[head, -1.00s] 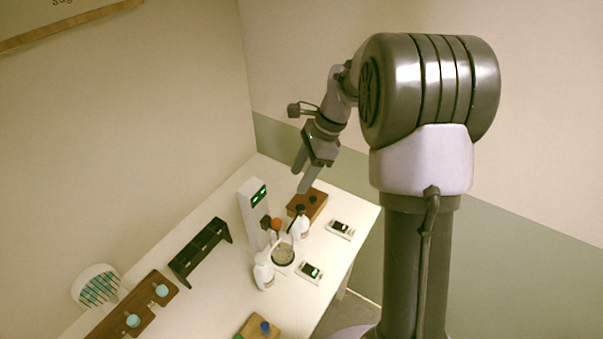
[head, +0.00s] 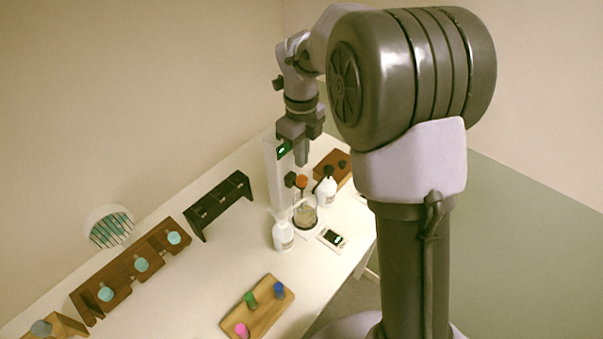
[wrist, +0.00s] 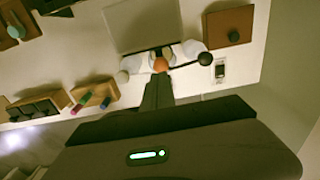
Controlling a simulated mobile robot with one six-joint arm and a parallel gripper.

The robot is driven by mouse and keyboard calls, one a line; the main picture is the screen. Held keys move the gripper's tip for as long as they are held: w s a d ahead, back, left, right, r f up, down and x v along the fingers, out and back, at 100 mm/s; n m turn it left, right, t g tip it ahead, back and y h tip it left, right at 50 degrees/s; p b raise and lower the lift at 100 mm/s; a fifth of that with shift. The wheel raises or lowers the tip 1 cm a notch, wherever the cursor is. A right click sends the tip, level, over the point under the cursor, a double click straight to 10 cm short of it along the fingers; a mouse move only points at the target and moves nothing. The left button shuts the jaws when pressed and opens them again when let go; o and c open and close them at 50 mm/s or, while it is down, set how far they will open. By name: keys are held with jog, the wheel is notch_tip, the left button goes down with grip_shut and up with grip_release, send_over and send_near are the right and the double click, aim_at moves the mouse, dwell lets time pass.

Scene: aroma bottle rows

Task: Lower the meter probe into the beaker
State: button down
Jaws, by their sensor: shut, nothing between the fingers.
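The meter is a tall white column (head: 272,175) with a green display, standing at the back of the white table. The orange-topped probe (head: 302,181) shows beside it, above the glass beaker (head: 306,214). The beaker holds something greyish, and I cannot tell how deep the probe's tip is. My gripper (head: 302,162) points down just above the orange top, apparently apart from it. In the wrist view the shut, empty fingers (wrist: 157,92) point toward the orange top (wrist: 160,65). The beaker is not clearly visible in the wrist view.
White bottles stand close on both sides of the beaker, one at the front left (head: 283,235) and one at the right (head: 327,191). A small display device (head: 331,238) lies in front.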

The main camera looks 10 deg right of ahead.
aim_at(302, 180)
notch_tip(302, 180, down, 5)
jog(key=shift+f+b, duration=0.15)
jog(key=shift+b, duration=0.25)
jog(key=shift+f, duration=0.1)
notch_tip(302, 180, down, 4)
jog(key=b, duration=0.3)
jog(key=shift+s+b, duration=0.15)
jog(key=shift+b, duration=0.2)
jog(key=shift+s, duration=0.1)
